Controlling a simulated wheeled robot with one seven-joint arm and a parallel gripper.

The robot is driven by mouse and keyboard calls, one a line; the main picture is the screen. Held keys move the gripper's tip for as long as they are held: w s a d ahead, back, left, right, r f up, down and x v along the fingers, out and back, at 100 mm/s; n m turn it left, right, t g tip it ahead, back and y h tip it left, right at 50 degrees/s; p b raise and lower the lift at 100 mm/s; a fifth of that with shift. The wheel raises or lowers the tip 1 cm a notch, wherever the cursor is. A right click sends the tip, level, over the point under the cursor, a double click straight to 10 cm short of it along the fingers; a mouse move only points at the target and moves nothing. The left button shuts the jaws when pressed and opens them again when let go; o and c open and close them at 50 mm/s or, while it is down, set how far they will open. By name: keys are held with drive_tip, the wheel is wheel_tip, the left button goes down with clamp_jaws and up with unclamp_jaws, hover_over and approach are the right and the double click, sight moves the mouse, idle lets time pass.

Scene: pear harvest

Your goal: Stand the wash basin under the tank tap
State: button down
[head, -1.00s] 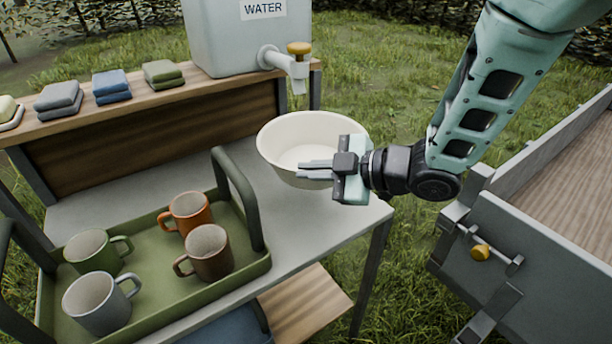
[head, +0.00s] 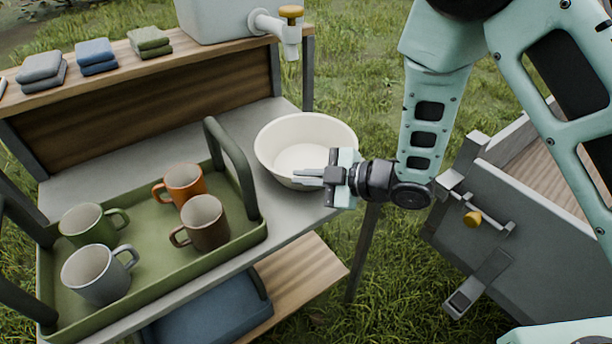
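The wash basin (head: 283,160) is a round cream bowl, upright at the right end of the grey table. I cannot tell whether its base touches the tabletop. My gripper (head: 308,177) comes from the right and is shut on the basin's near right rim. The fingers hide part of that rim. The tank (head: 215,18) is pale grey and stands on the raised wooden shelf, its top cut off by the frame. Its white tap (head: 290,38) with a yellow knob points down, above and behind the basin in the picture.
A green tray (head: 160,290) with several mugs stands left of the basin, its upright handle (head: 235,165) close by. Folded cloths (head: 95,55) lie on the shelf. A grey cart (head: 490,220) with a latch stands at the right. Grass separates it from the table.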

drive_tip(key=shift+f, duration=0.2)
drive_tip(key=c, duration=1.6)
unclamp_jaws()
drive_tip(key=shift+r, duration=0.1)
